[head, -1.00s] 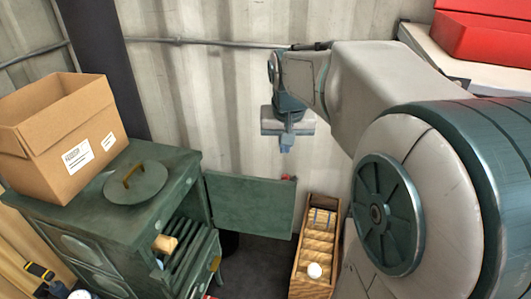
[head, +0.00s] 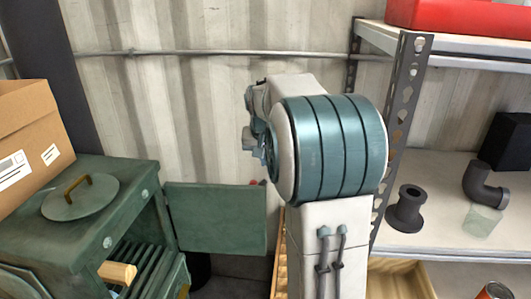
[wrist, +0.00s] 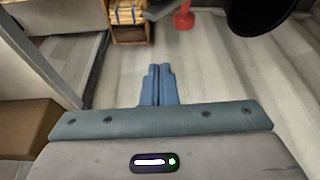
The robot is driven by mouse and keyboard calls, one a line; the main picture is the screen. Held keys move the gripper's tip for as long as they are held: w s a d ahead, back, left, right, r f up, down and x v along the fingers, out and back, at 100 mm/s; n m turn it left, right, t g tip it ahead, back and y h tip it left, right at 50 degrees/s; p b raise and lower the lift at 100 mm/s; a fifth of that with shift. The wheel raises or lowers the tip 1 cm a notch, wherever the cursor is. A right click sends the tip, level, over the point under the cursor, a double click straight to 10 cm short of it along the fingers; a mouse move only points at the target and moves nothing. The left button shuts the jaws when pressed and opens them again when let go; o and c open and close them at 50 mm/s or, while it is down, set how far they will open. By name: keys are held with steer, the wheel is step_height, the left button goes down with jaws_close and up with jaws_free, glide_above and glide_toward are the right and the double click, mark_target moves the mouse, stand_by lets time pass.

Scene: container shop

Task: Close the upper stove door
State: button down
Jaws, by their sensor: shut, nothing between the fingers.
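The green stove (head: 100,225) stands at the left in the head view. Its upper door (head: 215,217) is a flat green panel swung wide open to the right, with the stove's opening uncovered. A red thing shows at the door's top right corner. A wooden piece (head: 118,272) lies at the slatted rack inside the opening. My gripper (wrist: 157,72) is shut and empty in the wrist view, its two blue fingertips together above the floor. In the head view my arm is to the right of the door, and the fingers are mostly hidden behind it.
A cardboard box (head: 30,140) and a round lid (head: 80,196) sit on the stove. A metal shelf (head: 450,236) with black pipe pieces (head: 405,210) stands at the right. A wooden crate (wrist: 130,32) and a red object (wrist: 184,16) show at the top of the wrist view.

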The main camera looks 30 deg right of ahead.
steer(key=shift+s+a+f+b, duration=0.25)
steer(key=shift+s+a, duration=0.05)
steer(key=shift+s, duration=0.2)
steer(key=shift+s+a+f+b, duration=0.2)
steer(key=shift+s+a+f, duration=0.1)
steer(key=shift+s, duration=0.25)
steer(key=shift+s+a+f+b, duration=0.25)
steer(key=shift+s+a, duration=0.05)
steer(key=shift+s, duration=0.2)
